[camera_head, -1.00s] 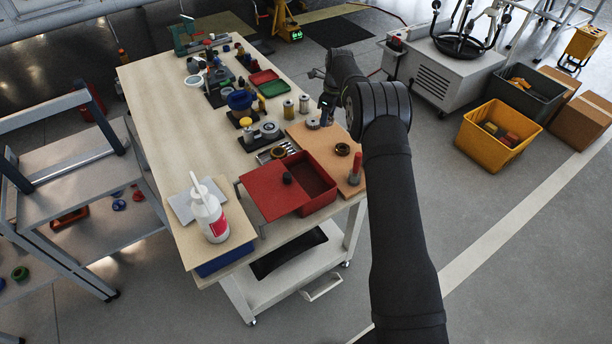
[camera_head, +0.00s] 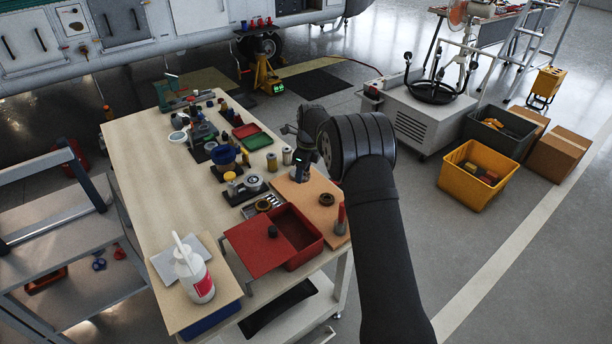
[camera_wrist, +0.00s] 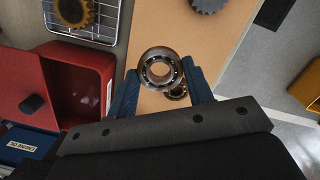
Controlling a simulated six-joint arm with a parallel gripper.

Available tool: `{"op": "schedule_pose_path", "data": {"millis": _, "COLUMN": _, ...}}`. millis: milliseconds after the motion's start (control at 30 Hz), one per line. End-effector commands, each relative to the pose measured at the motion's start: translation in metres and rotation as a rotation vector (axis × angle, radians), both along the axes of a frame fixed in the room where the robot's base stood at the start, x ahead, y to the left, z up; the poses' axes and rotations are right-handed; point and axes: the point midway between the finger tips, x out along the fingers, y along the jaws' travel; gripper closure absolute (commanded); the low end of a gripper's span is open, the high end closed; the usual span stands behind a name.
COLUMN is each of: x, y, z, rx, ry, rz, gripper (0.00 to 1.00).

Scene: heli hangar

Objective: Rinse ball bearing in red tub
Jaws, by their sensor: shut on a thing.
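In the wrist view, my gripper (camera_wrist: 160,86) is shut on a shiny steel ball bearing (camera_wrist: 160,69) between its two blue fingers. In the head view, my gripper (camera_head: 300,176) is over the far part of the brown board, and I cannot make out the bearing there. The red tub (camera_wrist: 107,85) is left of my gripper in the wrist view. In the head view the tub (camera_head: 312,250) is nearer the camera, partly covered by its red lid (camera_head: 250,251) with a black knob. The tub's inside is partly visible.
A wire rack (camera_wrist: 105,22) holds an orange-brown gear. A red-handled tool (camera_head: 341,220) stands right of the tub. A white bottle (camera_head: 194,275) is at the bench's near-left corner.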

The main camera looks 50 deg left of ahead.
Motion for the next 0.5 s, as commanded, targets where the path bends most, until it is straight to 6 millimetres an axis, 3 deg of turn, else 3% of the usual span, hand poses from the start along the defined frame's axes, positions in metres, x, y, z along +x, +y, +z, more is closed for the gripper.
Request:
{"op": "schedule_pose_path", "data": {"millis": 200, "x": -0.048, "y": -0.038, "z": 0.019, "rx": 0.0, "ry": 0.001, "rz": 0.002, "gripper": 0.73}}
{"op": "schedule_pose_path", "data": {"millis": 500, "x": -0.104, "y": -0.099, "z": 0.032, "rx": 0.0, "ry": -0.001, "rz": 0.001, "gripper": 0.73}}
